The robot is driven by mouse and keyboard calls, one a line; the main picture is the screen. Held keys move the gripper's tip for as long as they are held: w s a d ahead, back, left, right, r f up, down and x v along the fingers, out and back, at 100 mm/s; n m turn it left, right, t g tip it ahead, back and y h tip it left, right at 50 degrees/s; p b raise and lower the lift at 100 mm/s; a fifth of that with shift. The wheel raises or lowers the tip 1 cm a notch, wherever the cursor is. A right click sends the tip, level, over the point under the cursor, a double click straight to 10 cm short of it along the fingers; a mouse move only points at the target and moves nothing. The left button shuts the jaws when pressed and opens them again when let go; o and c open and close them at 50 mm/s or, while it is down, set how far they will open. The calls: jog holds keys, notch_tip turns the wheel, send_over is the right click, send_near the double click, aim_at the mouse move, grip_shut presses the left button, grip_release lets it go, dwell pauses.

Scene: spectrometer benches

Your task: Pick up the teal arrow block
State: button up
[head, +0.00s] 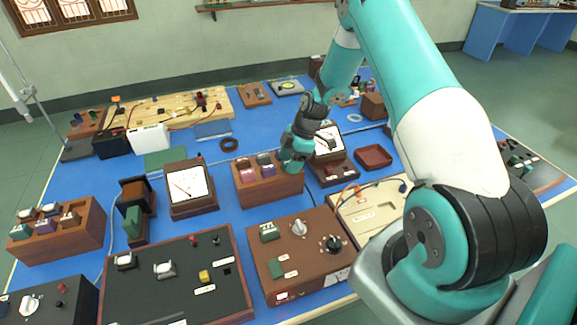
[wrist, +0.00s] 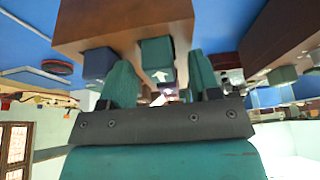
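The teal arrow block (wrist: 158,62), with a white arrow on its face, sits at a wooden block holder (wrist: 110,18) in the wrist view. My gripper (head: 292,165) is at the right end of this holder (head: 270,190) in the head view. Its two teal fingers stand apart, one on each side of the teal block in the wrist view, with gaps showing between them and the block. The gripper is open and holds nothing. In the head view I cannot make the teal block out from the gripper.
Purple and mauve blocks (head: 248,174) share the holder, close to my gripper. A meter (head: 190,185) stands left of it and another meter (head: 327,142) right. A brown control box (head: 288,243) lies in front. A red-brown tray (head: 373,157) is further right.

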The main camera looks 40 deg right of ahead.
jog(key=c, duration=0.9)
